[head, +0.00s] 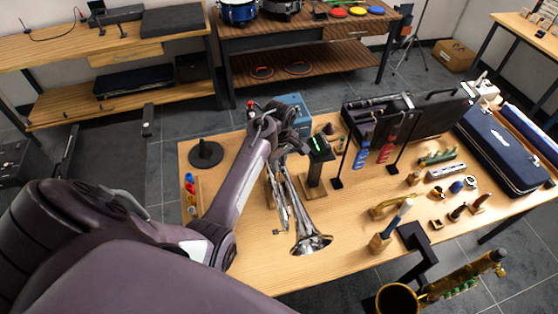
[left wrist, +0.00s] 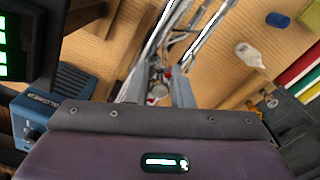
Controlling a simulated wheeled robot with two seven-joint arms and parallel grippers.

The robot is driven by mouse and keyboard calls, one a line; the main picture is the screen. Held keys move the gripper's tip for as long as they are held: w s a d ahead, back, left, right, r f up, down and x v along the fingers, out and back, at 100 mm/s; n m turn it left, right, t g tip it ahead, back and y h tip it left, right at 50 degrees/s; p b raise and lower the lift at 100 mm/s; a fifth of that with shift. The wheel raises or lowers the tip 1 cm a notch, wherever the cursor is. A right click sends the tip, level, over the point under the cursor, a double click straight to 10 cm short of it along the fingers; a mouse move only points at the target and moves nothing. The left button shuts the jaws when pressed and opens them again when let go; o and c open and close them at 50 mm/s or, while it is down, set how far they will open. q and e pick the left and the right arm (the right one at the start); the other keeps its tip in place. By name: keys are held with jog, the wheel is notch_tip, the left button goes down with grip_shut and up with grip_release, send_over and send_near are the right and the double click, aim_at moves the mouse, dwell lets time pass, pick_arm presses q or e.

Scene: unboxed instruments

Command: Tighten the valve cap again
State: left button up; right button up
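A silver trumpet (head: 283,200) lies on the wooden table, its bell (head: 311,243) toward the front. Its tubing (left wrist: 172,35) also runs up from the fingers in the left wrist view. My left gripper (head: 285,128) is low at the trumpet's far end, pointing down. In the left wrist view, its two fingers (left wrist: 160,88) stand on either side of a small round silver part, which looks like the valve cap (left wrist: 158,92), with red bits beside it. I cannot tell whether the fingers press on it. The head view hides the cap behind my gripper. My right gripper is not in view.
A stand with a green-lit display (head: 318,143) is close right of my gripper, and a blue box (head: 294,106) is behind it. A black round stand (head: 205,153) is left. Open case (head: 425,122), small parts and a brass instrument (head: 440,290) crowd the right.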

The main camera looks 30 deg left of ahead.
pick_arm(q)
jog(key=shift+c, duration=1.2)
jog(key=shift+r+m+p, duration=0.1)
jog(key=shift+m+p, duration=0.95)
jog(key=shift+m, duration=1.35)
jog(key=m, duration=0.3)
jog(key=o, duration=0.6)
